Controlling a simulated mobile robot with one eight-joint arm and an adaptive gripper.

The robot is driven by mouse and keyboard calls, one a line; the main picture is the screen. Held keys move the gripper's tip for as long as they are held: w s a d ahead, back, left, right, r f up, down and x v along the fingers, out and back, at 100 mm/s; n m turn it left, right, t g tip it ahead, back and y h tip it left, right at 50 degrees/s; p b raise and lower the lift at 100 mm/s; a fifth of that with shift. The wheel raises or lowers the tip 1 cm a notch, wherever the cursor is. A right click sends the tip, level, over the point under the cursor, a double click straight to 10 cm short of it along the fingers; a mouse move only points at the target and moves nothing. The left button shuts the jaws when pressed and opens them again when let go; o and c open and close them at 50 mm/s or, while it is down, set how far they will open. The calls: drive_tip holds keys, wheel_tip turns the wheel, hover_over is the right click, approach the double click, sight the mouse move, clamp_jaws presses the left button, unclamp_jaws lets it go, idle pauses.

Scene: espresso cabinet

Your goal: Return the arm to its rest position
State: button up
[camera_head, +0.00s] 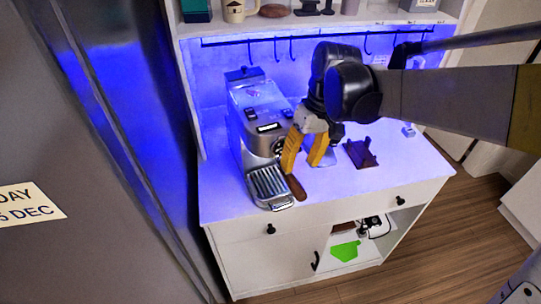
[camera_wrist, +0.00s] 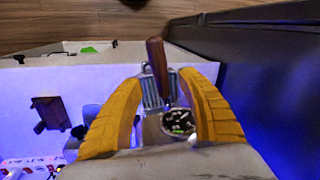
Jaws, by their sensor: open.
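My gripper (camera_head: 305,153) is open, with two yellow fingers, in front of the silver espresso machine (camera_head: 250,120) on the white cabinet top. In the wrist view my gripper (camera_wrist: 163,88) has its fingers spread on both sides of a brown wooden handle (camera_wrist: 157,62) and the machine's drip tray (camera_wrist: 150,92). The wooden handle (camera_head: 296,187) sticks out at the machine's front in the head view. I see nothing held between the fingers. My arm reaches in from the right and hides part of the back wall.
A dark brown stand (camera_head: 361,153) is on the cabinet top (camera_head: 400,176), right of my gripper. A tall dark fridge (camera_head: 105,120) stands close at the left. A shelf (camera_head: 300,24) with hooks runs above. Open wooden floor (camera_head: 460,240) lies at the right.

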wheel_tip(320, 180, up, 6)
drive_tip(key=d, duration=0.1)
drive_tip(key=s+d+f+m+t+h+b, duration=0.2)
drive_tip(key=s+d+f+m+t+b, duration=0.3)
drive_tip(key=s+d+f+b, duration=0.6)
wheel_tip(320, 180, down, 4)
drive_tip(key=s+t, duration=0.1)
drive_tip(key=t, duration=0.1)
drive_tip(key=shift+s+d+t+b, duration=0.15)
drive_tip(key=shift+d+t+b, duration=0.15)
drive_tip(key=shift+d+b, duration=0.1)
